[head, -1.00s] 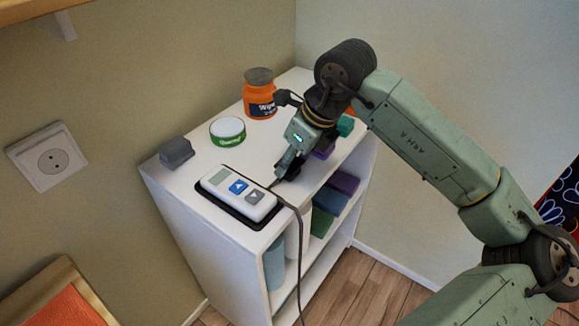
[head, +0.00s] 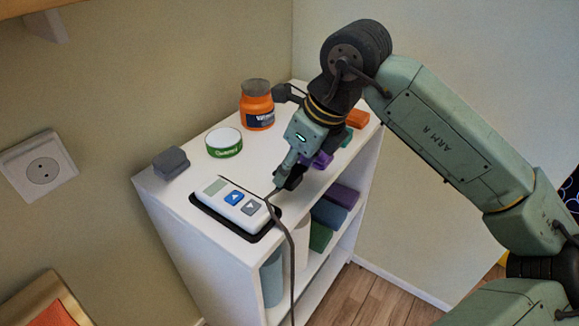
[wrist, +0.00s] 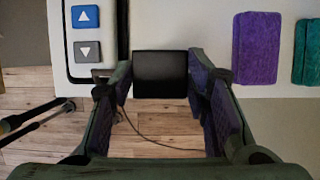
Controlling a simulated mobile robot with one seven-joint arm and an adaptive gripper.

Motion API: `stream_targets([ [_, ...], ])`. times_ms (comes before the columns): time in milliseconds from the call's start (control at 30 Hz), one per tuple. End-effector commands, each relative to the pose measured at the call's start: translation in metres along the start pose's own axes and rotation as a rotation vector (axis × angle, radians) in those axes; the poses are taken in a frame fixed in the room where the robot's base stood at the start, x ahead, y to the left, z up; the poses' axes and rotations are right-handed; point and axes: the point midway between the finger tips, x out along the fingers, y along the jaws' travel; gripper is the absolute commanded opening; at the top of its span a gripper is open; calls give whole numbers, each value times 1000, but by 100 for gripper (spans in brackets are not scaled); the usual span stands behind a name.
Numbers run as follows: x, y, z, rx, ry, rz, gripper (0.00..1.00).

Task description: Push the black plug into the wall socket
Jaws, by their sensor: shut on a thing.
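The black plug (wrist: 160,74) sits between my gripper's fingers in the wrist view, at the front edge of the white shelf top. My gripper (wrist: 160,88) is shut on it, one finger on each side. In the head view my gripper (head: 288,176) points down at the shelf's right edge, just right of the white device; the plug (head: 293,178) shows as a dark block partly hidden by the fingers. The wall socket (head: 42,170) is a white square with a round recess on the left wall, well apart from the plug. Its recess looks empty.
The shelf top (head: 185,200) holds a white device (head: 232,203) in a black tray, a grey block (head: 171,163), a green-white tin (head: 224,141), an orange jar (head: 257,108) and coloured blocks (head: 357,118). A dark cable (head: 292,265) hangs down the shelf's front. An orange-seated chair is at lower left.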

Motion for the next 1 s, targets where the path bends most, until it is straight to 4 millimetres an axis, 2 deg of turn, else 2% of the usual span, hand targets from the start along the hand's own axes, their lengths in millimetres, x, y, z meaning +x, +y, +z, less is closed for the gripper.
stream_targets([
  [33, -1, 8, -10, 1, -1, -5, 18],
  [300, -25, 56, -51, 1, 0, -5, 18],
  [500, -39, 80, -70, 1, -1, -3, 18],
  [700, -44, 89, -77, 0, 0, -1, 18],
  [1000, -45, 89, -77, 0, 0, -1, 18],
])
